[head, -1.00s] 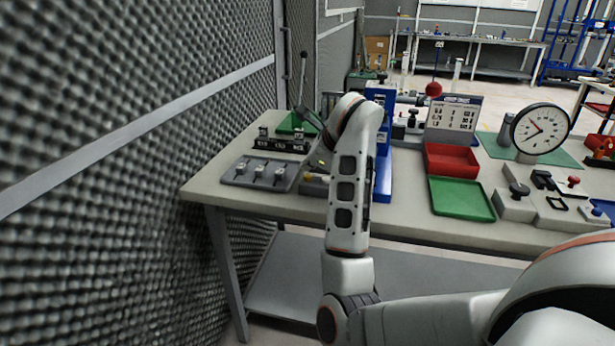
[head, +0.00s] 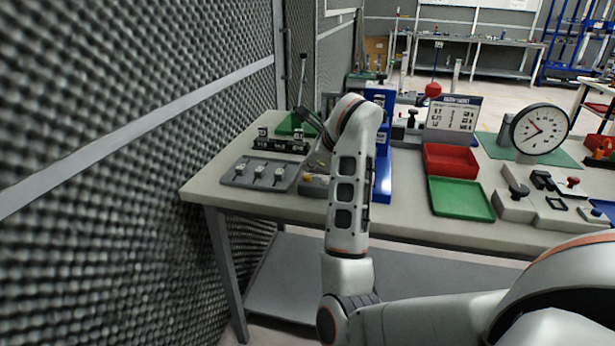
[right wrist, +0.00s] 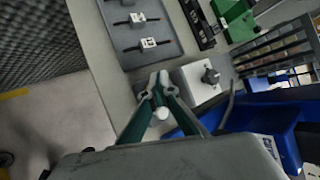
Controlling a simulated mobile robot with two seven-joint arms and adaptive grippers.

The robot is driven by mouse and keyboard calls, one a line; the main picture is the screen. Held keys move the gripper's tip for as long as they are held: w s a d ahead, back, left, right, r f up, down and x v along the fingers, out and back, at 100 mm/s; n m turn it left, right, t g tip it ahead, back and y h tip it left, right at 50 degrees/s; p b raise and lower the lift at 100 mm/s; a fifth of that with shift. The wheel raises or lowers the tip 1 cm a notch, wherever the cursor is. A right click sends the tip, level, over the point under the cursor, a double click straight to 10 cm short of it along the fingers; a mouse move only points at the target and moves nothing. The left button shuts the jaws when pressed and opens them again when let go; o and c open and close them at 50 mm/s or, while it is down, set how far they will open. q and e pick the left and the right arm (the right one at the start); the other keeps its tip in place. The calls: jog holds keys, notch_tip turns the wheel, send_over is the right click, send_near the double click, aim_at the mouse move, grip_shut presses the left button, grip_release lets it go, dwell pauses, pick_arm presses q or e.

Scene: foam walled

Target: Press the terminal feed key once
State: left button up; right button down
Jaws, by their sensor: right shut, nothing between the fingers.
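In the head view a low grey unit (head: 314,184) is partly hidden by my right arm. I cannot make out which part is the feed key. My left gripper is not in view.
A grey plate with several small fittings (head: 260,173) lies left of my arm, with a black terminal strip (head: 281,145) behind it. A blue stand (head: 384,180), red tray (head: 451,160) and green tray (head: 461,199) are to the right. A foam wall (head: 120,150) stands close at left.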

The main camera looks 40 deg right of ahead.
jog(key=shift+f, duration=0.15)
jog(key=shift+f, duration=0.25)
jog(key=shift+f+b, duration=0.3)
jog(key=shift+f, duration=0.3)
dwell(0.8)
jog(key=shift+r+p, duration=0.7)
jog(key=shift+r, duration=0.3)
